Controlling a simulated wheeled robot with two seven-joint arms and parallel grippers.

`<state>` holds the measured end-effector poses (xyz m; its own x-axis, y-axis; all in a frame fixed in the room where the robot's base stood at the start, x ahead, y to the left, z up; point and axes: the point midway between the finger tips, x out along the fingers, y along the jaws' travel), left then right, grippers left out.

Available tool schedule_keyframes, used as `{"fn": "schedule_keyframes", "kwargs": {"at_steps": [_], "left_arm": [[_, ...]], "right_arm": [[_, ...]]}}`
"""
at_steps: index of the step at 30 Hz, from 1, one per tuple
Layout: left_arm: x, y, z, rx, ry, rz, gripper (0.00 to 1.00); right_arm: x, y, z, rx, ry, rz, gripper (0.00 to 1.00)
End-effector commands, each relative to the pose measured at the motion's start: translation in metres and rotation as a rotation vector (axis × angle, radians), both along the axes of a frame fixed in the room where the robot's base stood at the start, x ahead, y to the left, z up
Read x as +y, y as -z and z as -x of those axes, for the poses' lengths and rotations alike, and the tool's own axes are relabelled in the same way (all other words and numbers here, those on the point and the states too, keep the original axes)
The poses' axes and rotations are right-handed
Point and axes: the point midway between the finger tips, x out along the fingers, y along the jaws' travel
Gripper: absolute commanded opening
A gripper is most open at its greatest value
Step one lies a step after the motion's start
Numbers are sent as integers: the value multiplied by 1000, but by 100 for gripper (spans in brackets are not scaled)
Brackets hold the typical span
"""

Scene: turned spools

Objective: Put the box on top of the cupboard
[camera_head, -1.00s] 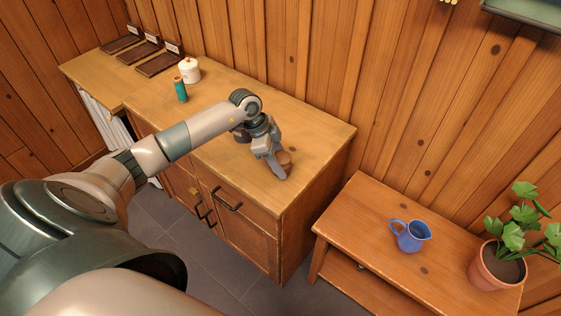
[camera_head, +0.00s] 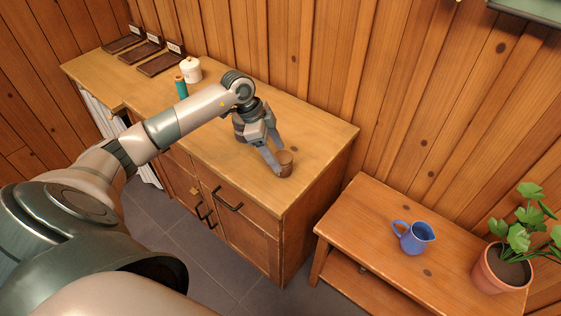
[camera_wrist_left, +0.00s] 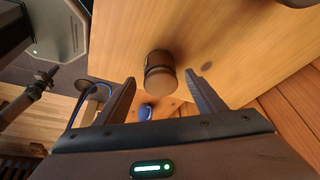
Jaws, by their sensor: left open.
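A small round brown box (camera_head: 285,164) stands upright on the cupboard's wooden top (camera_head: 315,138), near its right front corner. The box also shows in the left wrist view (camera_wrist_left: 160,76), beyond and between the fingertips. My left gripper (camera_head: 276,159) is open and empty, just left of the box; a small gap seems to lie between the fingers and the box. Its two fingers show in the wrist view (camera_wrist_left: 160,83), spread wide. My right gripper is not in view.
A white lidded jar (camera_head: 191,69) and a teal spool (camera_head: 181,87) stand farther left on the top. Dark labelled trays (camera_head: 161,64) lie at the far left. A blue jug (camera_head: 414,238) and potted plant (camera_head: 499,278) stand on a lower bench (camera_head: 363,205).

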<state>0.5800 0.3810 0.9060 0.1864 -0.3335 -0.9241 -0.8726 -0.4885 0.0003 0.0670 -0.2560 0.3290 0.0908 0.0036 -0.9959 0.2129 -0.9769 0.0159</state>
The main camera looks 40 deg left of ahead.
Motion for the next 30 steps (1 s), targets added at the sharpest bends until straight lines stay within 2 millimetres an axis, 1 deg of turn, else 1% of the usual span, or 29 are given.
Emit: {"fn": "schedule_keyframes", "kwargs": {"at_steps": [1,6,12,18,30], "left_arm": [[4,-7,0,-5,0,-2,63],[14,-34,6,-4,0,-4,63],[22,-58,11,-2,0,0,63],[24,-67,13,0,0,0,63],[24,-67,13,0,0,1,63]], "right_arm": [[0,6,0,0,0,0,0],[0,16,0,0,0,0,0],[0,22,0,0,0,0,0],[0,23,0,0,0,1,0],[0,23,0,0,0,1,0]]}}
